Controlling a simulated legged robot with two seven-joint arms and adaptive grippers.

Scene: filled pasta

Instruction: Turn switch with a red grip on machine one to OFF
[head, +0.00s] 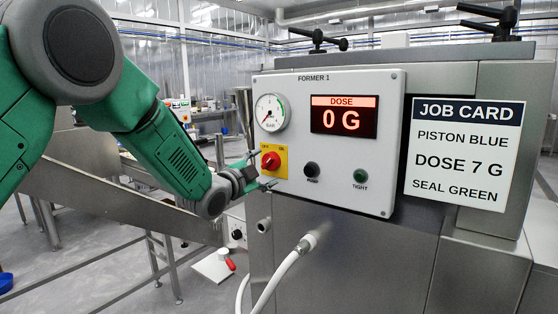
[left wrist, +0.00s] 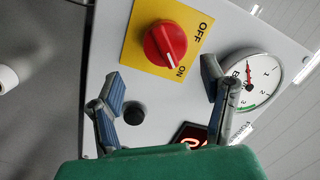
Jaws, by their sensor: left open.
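The switch's red grip (head: 271,161) sits on a yellow plate (head: 282,171) marked OFF and ON, at the lower left of the panel labelled FORMER 1. In the left wrist view the red grip (left wrist: 165,44) shows a white mark on the side towards ON. My left gripper (head: 262,170) is open, at the left of the switch, its fingers reaching towards the plate. In the left wrist view my left gripper (left wrist: 163,80) has its two fingers spread wide with nothing between them, and the grip shows beyond the gap. My right gripper is out of view.
A gauge (head: 271,113) is above the switch, and the display (head: 344,117) reads DOSE 0 G. Dark and green buttons (head: 360,176) are to the right. A job card (head: 463,153) hangs further right. A white hose (head: 290,267) leaves the machine below the panel.

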